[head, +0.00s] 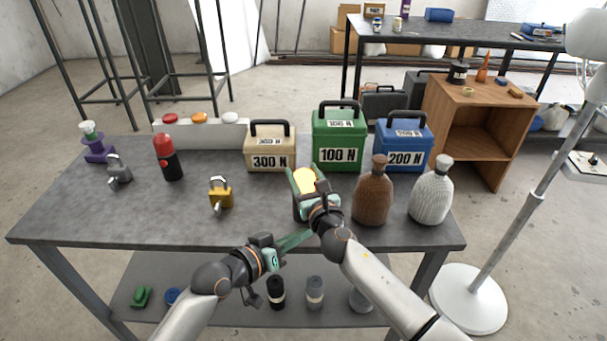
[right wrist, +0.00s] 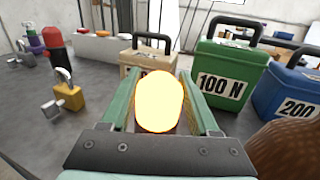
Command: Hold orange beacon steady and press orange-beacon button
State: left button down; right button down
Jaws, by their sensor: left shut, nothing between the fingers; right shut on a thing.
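The orange beacon (head: 305,180) has a glowing yellow-orange dome and stands near the table's front edge. In the right wrist view its bright dome (right wrist: 159,101) sits between the green fingers. My right gripper (head: 303,183) is shut on the beacon; its body is mostly hidden by the gripper. My left gripper (head: 308,234) is shut and empty, low beside my right wrist at the table's front edge. An orange cap (head: 199,118) sits on a white block behind, between a red cap and a white one. I cannot make out a button on the beacon itself.
A red and black beacon (head: 168,157), a yellow padlock (head: 220,194) and a grey padlock (head: 119,170) stand to the left. Beige (head: 270,148), green (head: 338,140) and blue (head: 403,143) weights stand behind. Brown (head: 373,192) and white (head: 431,192) bottles stand close right.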

pick_arm(q)
jog(key=shift+s, duration=0.1)
pick_arm(e)
jog(key=shift+c, duration=0.3)
grip_release()
jog(key=shift+s, duration=0.1)
jog(key=v, duration=1.1)
jog(key=shift+s, duration=0.35)
